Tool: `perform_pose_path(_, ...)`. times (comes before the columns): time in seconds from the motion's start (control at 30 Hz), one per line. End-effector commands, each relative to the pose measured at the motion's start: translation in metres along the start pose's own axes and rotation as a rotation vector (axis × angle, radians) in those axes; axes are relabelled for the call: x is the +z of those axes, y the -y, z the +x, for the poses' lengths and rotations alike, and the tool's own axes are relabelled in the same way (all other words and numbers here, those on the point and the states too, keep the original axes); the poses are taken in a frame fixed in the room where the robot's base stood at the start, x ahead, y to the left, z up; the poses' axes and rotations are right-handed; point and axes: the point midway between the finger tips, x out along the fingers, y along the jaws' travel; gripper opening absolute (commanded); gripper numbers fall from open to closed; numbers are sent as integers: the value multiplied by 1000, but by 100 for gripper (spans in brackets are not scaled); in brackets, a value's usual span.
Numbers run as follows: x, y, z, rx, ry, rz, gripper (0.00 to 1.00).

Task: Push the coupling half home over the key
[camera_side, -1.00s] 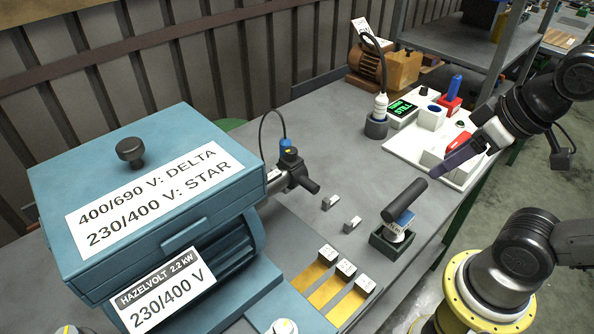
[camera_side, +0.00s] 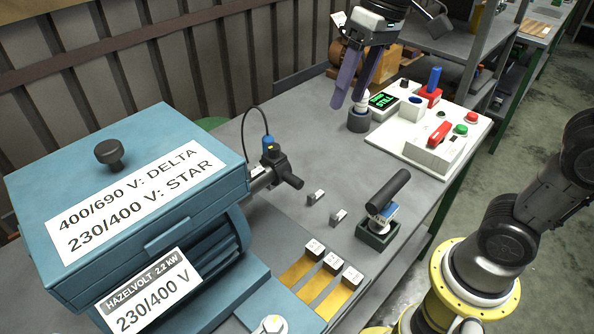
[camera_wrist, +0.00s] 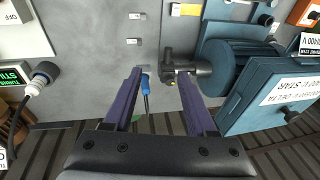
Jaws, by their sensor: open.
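A dark coupling half (camera_side: 281,167) appears to sit on the motor's shaft (camera_side: 259,181), with a blue-topped cable fitting (camera_side: 268,143) beside it. In the wrist view, the dark part (camera_wrist: 170,66) lies ahead of my right finger, and the blue fitting (camera_wrist: 146,82) shows between the fingers. I cannot make out the key or how far the coupling is seated. My gripper (camera_side: 349,104) has two purple fingers, apart and empty, raised above the bench behind and right of the coupling. It also shows open in the wrist view (camera_wrist: 158,75).
The blue motor (camera_side: 125,190) fills the left. Two small metal blocks (camera_side: 315,197) lie on the bench. A black-handled tool (camera_side: 388,193) stands in a green holder (camera_side: 378,238).

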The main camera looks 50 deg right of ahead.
Motion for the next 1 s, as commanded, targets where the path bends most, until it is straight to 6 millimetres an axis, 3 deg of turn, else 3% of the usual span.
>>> perform_pose_path(0.1, -30, 13, 19, -13, 73, -7, 57)
perform_pose_path(0.27, -51, 22, 44, -15, 131, -15, 57)
perform_pose_path(0.57, -49, 24, 73, -9, 171, -21, 57)
perform_pose_path(1.0, -35, 24, 154, -8, 170, -19, 57)
